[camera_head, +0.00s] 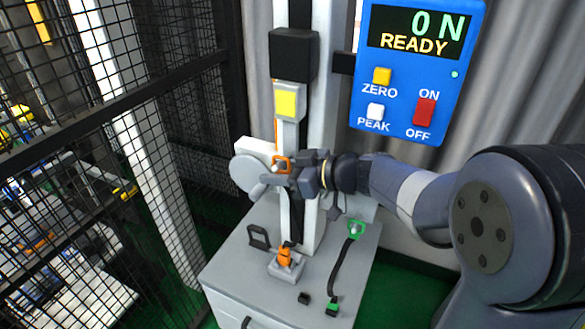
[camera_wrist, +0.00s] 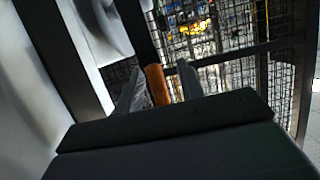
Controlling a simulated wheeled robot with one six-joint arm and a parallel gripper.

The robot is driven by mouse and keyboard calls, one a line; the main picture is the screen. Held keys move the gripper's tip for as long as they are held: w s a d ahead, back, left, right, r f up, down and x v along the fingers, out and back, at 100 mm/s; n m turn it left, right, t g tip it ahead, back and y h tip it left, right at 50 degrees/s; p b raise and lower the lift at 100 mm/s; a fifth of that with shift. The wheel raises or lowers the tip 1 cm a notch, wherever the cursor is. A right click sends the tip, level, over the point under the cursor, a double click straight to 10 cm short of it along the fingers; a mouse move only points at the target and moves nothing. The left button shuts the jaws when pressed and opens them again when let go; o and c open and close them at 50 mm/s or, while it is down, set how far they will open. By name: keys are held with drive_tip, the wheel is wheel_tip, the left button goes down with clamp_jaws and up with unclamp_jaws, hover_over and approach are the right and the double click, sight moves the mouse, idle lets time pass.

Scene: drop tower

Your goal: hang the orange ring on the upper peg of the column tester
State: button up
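The orange ring (camera_head: 282,163), a small squarish loop, is in mid-air at the tips of my gripper (camera_head: 290,178), in front of the column tester (camera_head: 318,120). In the wrist view an orange piece (camera_wrist: 157,85) stands between the two fingers (camera_wrist: 160,88), which appear to hold it. The tester's yellow-faced block (camera_head: 287,101) is above the ring, below a black block (camera_head: 293,53). I cannot make out the upper peg clearly. An orange fitting (camera_head: 285,256) sits on the grey base (camera_head: 240,280) below.
A grey disc (camera_head: 248,174) is just left of my gripper. A blue panel (camera_head: 418,70) reads 0 N, READY. Black mesh fencing (camera_head: 120,95) stands at left.

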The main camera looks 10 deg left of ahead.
drive_tip(key=shift+w+a+f, duration=0.15)
drive_tip(key=shift+a, duration=0.3)
clamp_jaws()
drive_tip(key=c, duration=0.7)
unclamp_jaws()
drive_tip(key=shift+r+b, duration=0.8)
drive_tip(key=shift+b, duration=0.4)
drive_tip(key=shift+c, duration=0.2)
drive_tip(key=shift+s+a+f+b, duration=0.1)
drive_tip(key=shift+s+a+b, duration=0.2)
drive_tip(key=shift+s+b, duration=0.5)
drive_tip(key=shift+s+a+f+b, duration=0.1)
drive_tip(key=shift+s+a+b, duration=0.35)
drive_tip(key=shift+s, duration=0.6)
drive_tip(key=shift+s+a+f+b, duration=0.1)
drive_tip(key=shift+s+a+b, duration=0.1)
drive_tip(key=shift+s+b, duration=0.6)
drive_tip(key=shift+s, duration=0.1)
